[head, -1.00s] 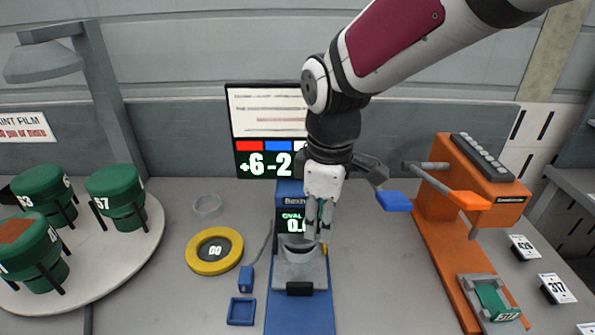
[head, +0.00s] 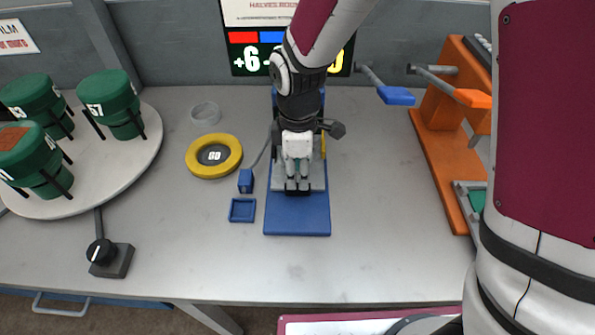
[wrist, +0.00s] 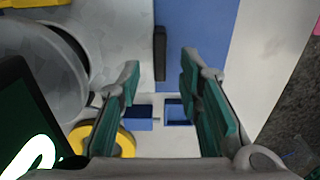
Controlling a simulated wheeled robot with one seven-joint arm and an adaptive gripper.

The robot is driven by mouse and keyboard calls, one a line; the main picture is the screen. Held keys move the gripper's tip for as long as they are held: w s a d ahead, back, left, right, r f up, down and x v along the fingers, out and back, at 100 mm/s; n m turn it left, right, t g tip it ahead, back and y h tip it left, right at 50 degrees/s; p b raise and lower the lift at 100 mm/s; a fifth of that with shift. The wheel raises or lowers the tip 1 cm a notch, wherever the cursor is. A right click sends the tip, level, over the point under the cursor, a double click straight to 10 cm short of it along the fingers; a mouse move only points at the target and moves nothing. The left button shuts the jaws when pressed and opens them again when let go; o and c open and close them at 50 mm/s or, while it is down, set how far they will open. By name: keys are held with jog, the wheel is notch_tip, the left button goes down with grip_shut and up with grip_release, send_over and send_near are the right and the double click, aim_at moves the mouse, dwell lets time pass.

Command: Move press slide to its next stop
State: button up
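A grey slide (head: 318,185) sits on the blue base (head: 297,220) of a small gauge in the middle of the bench. Its black handle (wrist: 160,53) shows in the wrist view at the slide's front edge. My gripper (head: 297,188) points down over this handle; in the wrist view the fingers (wrist: 160,82) are apart, with the handle between them near the tips. I cannot tell whether they touch it. The orange press (head: 437,135) stands at the right, with its own grey carriage and green plate (head: 477,201). My arm hides part of it.
A yellow ring (head: 229,166), clear dish (head: 205,114), blue block (head: 245,181) and blue tray (head: 242,210) lie left of the gauge. Green drums stand on a round table (head: 145,160). A blue lever (head: 396,96) and orange lever (head: 472,98) stick out at the right.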

aim_at(298, 184)
jog(key=shift+f, duration=2)
jog(key=shift+c, duration=0.4)
grip_shut()
